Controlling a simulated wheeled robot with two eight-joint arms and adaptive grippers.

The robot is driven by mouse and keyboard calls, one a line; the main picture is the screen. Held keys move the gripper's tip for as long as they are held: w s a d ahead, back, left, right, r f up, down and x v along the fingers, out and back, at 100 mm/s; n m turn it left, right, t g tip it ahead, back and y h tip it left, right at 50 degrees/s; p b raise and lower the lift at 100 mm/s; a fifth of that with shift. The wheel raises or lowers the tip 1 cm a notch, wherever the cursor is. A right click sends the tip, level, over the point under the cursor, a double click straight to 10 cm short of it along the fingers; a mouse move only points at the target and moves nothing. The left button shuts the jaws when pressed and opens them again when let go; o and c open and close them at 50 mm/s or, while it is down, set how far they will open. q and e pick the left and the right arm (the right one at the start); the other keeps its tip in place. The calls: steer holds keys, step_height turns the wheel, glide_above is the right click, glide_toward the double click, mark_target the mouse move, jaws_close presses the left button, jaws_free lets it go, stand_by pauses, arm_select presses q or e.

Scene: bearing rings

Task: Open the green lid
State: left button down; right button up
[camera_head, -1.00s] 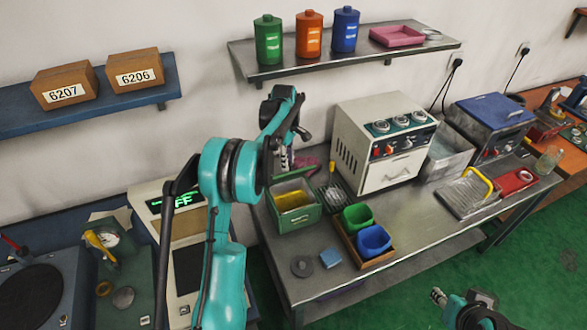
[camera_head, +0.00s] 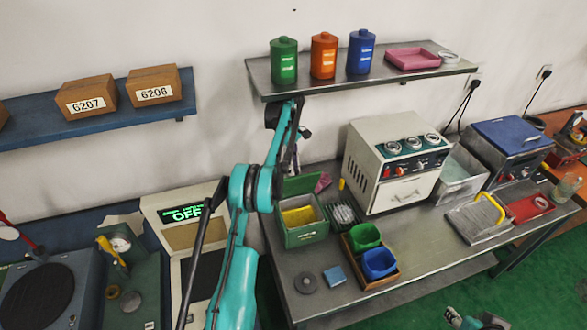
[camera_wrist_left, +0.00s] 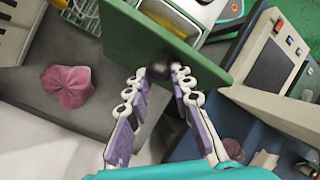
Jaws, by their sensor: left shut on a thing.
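The green lid (camera_wrist_left: 150,40) fills the upper middle of the left wrist view as a flat green panel. In the head view it stands tilted up at the back edge of the green box (camera_head: 305,236), whose yellow contents (camera_head: 299,215) show from above. My left gripper (camera_wrist_left: 160,70) has its fingertips closed around a dark, blurred knob on the lid; in the head view its fingers are mostly hidden by the arm. My right gripper (camera_head: 453,316) shows only in part at the bottom edge of the head view, and its jaws are unclear.
A pink crumpled cloth (camera_wrist_left: 70,86) lies beside the lid. A wire-topped container (camera_head: 343,215) and a tray with a green bin (camera_head: 365,237) and a blue bin (camera_head: 379,264) stand right of the box. The shelf (camera_head: 330,85) hangs above.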

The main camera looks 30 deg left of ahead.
arm_select(q)
steer(key=shift+w+d+f, duration=0.2)
steer(key=shift+f, duration=0.1)
steer(key=c, duration=1.3)
jaws_free()
steer(key=shift+w, duration=0.1)
steer(key=shift+a, duration=0.1)
arm_select(e)
steer(key=shift+w+f, duration=0.1)
steer(key=shift+w, duration=0.15)
steer(key=shift+f, duration=0.15)
